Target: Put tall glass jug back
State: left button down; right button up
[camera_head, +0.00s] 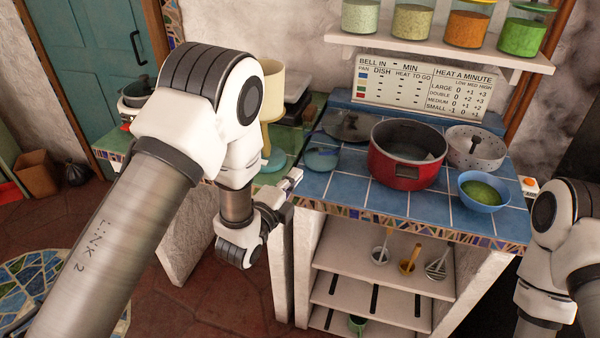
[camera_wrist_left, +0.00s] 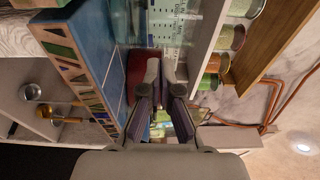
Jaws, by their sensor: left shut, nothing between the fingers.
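A pale green see-through shape, which looks like the tall glass jug (camera_head: 284,146), stands by the left end of the blue-tiled counter (camera_head: 345,187), partly behind my left arm. In the left wrist view a clear tinted patch (camera_wrist_left: 172,22) lies beyond the fingertips, with the printed board showing through it; I cannot tell its full outline. My left gripper (camera_head: 293,177) is at the counter's left front corner, shut and empty. Its fingers also show in the left wrist view (camera_wrist_left: 161,78). I cannot tell the exact gap to the jug. My right gripper is out of view.
On the counter are a red pot (camera_head: 394,177), a steel colander (camera_head: 487,150), a blue bowl (camera_head: 490,203) and a dark lid (camera_head: 346,124). A shelf above (camera_head: 345,40) holds several jars. Open shelves below (camera_head: 340,257) hold utensils. A cream lamp-like object (camera_head: 272,82) stands behind my left arm.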

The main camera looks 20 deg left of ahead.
pick_arm(q)
jog(key=shift+f+b+v, duration=0.15)
jog(key=shift+b+v, duration=0.1)
jog(key=shift+v, duration=0.8)
jog(key=shift+f+b+v, duration=0.15)
jog(key=shift+b+v, duration=0.05)
jog(key=shift+v, duration=0.8)
